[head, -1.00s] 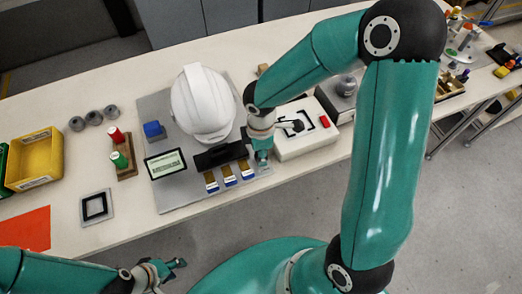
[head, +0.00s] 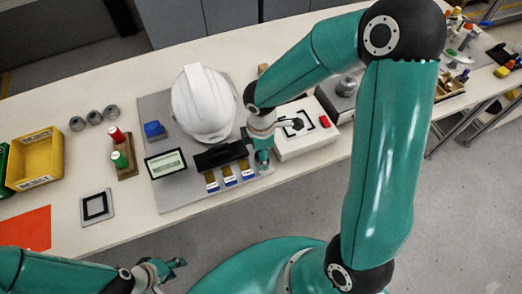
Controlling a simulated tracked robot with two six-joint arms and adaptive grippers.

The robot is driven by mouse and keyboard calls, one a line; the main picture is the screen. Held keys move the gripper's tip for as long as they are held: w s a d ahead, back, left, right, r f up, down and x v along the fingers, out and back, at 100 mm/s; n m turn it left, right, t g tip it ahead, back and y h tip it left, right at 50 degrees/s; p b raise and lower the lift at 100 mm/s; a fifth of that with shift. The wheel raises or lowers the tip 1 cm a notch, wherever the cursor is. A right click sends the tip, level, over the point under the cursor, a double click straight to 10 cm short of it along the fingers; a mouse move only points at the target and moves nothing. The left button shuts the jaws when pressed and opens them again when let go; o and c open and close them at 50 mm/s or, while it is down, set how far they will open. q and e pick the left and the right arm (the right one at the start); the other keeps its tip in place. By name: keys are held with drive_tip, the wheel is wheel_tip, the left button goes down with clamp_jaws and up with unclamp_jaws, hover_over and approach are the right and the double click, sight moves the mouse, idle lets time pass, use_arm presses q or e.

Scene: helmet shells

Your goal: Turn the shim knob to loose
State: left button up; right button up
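A white helmet shell (head: 204,103) sits on a grey board (head: 183,197) on the bench. A small display (head: 166,164), a black block (head: 221,155) and a row of blue-and-tan tabs (head: 229,175) are in front of it. My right gripper (head: 262,161) points down at the board's right edge, just right of the black block. Its fingertips are too small and covered to read. I cannot make out the shim knob; the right gripper and wrist may hide it. My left gripper (head: 176,270) is empty, with its fingers apart, low in the view in front of the bench.
A white box (head: 295,145) with a red button (head: 324,121) stands right of the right gripper. A yellow bin (head: 36,160), grey rings and a rack with red and green pieces stand left. My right arm covers part of the bench's right side.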

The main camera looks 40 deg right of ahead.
wheel_tip(320, 180, up, 12)
idle(0.6)
idle(0.4)
